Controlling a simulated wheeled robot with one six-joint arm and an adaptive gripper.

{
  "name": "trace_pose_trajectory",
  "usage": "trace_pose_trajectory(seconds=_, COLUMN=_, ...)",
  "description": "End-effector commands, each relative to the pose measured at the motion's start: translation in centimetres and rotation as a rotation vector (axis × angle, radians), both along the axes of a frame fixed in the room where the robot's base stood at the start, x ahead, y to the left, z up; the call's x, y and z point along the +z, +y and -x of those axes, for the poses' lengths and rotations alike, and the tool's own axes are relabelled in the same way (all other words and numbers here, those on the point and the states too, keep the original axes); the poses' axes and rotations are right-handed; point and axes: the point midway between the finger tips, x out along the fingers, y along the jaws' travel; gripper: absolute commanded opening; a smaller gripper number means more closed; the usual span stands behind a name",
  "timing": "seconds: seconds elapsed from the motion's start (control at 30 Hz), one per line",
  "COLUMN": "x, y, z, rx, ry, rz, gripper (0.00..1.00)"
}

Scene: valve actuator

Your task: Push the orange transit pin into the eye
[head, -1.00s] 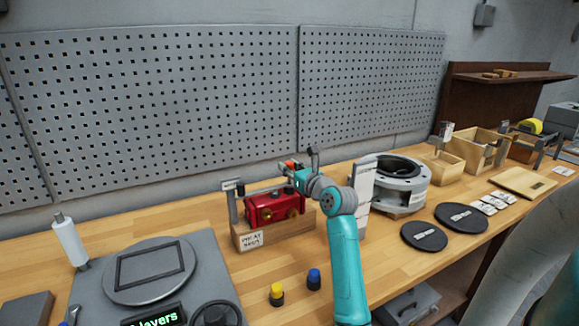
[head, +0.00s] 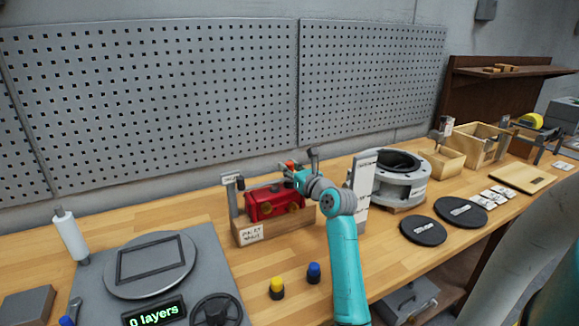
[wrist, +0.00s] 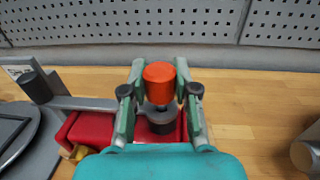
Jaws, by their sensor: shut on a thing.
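The orange transit pin (wrist: 159,82) stands between the fingers of my gripper (wrist: 160,92) in the wrist view. My gripper is shut on it. Its orange head also shows in the head view (head: 290,164). A dark round part (wrist: 158,125) lies just below the pin, above or at the red valve actuator (head: 265,203). The actuator sits on a wooden block, and my gripper is over its back right end. I cannot make out the eye; the fingers and wrist cover that area, so how deep the pin sits cannot be told.
A grey bracket with a black-topped post (wrist: 38,86) stands left of my gripper. A white upright plate (head: 361,190) and a grey flanged ring (head: 402,180) stand close on the right. Yellow (head: 277,288) and blue (head: 314,273) knobs stand in front. The pegboard (head: 150,100) is behind.

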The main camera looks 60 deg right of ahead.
Motion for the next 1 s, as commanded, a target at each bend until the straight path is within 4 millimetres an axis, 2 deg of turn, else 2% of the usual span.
trace_pose_trajectory(seconds=0.7, x=-1.5, y=0.0, z=0.0, rx=-0.001, ry=0.000, rz=0.000, gripper=0.00)
trace_pose_trajectory(seconds=0.73, x=-1.5, y=0.0, z=0.0, rx=0.000, ry=0.000, rz=0.001, gripper=0.34)
trace_pose_trajectory(seconds=0.83, x=-1.5, y=0.0, z=0.0, rx=0.000, ry=0.000, rz=0.001, gripper=0.59)
trace_pose_trajectory(seconds=1.0, x=-1.5, y=0.0, z=0.0, rx=0.000, ry=0.000, rz=0.000, gripper=0.59)
